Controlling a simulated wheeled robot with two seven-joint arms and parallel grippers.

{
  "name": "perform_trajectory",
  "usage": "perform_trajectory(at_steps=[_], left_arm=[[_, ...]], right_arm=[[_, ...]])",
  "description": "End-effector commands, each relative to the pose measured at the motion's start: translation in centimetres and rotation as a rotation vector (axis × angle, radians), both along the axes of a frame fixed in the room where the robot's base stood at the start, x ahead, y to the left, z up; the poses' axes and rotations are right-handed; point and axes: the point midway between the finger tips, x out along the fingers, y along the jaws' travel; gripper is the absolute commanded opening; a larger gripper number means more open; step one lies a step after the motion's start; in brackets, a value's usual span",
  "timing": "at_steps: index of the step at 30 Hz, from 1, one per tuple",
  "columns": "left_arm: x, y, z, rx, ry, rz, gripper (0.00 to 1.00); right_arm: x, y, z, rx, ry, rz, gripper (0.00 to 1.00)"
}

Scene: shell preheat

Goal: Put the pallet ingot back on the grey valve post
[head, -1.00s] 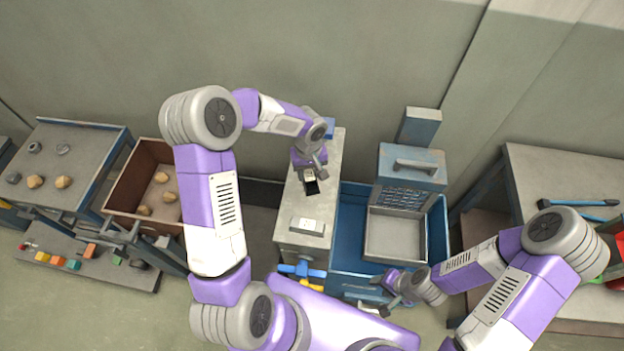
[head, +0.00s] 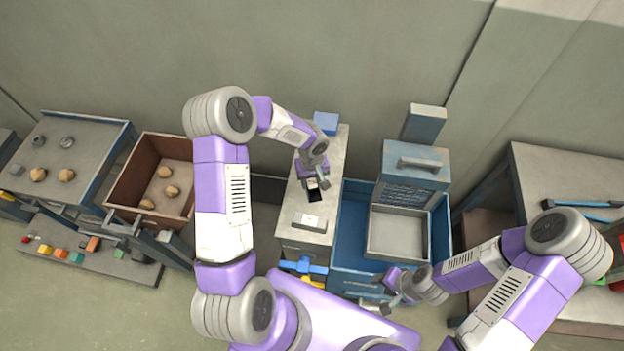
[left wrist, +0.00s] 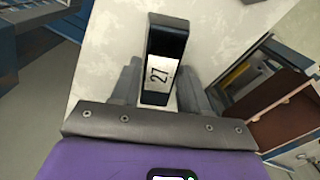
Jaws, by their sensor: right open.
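A dark block with a white label reading 27 (left wrist: 165,38), which I take for the ingot, sits between the fingers of my left gripper (left wrist: 160,88). Both fingers appear to press its sides. In the head view the dark ingot (head: 315,196) shows below the left gripper (head: 315,184), over the long grey top of a narrow stand (head: 326,160) with a blue valve (head: 303,266) at its front, perhaps the grey valve post. I cannot tell whether the ingot touches the top. My right gripper (head: 393,290) is open and empty near the blue bin's front.
A grey block with a white label (head: 309,222) lies on the stand's near end, and a blue block (head: 326,123) is at its far end. A blue bin (head: 350,225) with a grey tray (head: 398,232) adjoins on the right. A brown box (head: 128,183) with stones stands left.

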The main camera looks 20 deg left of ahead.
Motion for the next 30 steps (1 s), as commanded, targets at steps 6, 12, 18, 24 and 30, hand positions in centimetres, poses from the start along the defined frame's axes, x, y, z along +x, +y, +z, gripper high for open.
perform_trajectory(at_steps=[6,12,18,24,30], left_arm=[[0.0,0.0,0.1,0.0,0.0,0.0,0.68],[0.0,0.0,0.1,0.0,0.0,-0.001,0.68],[0.1,0.0,1.6,0.001,-0.004,0.001,0.68],[0.1,0.0,6.0,0.001,-0.007,0.0,0.68],[0.1,0.0,10.0,0.0,-0.004,-0.001,0.68]], right_arm=[[0.0,0.0,0.1,0.0,0.0,0.0,0.45],[0.0,0.0,0.1,0.0,0.0,0.0,0.45],[0.0,0.0,0.6,0.0,0.0,0.0,0.45],[0.0,0.0,0.7,0.0,0.0,0.0,0.45],[0.0,0.0,0.8,0.0,0.0,0.0,0.45]])
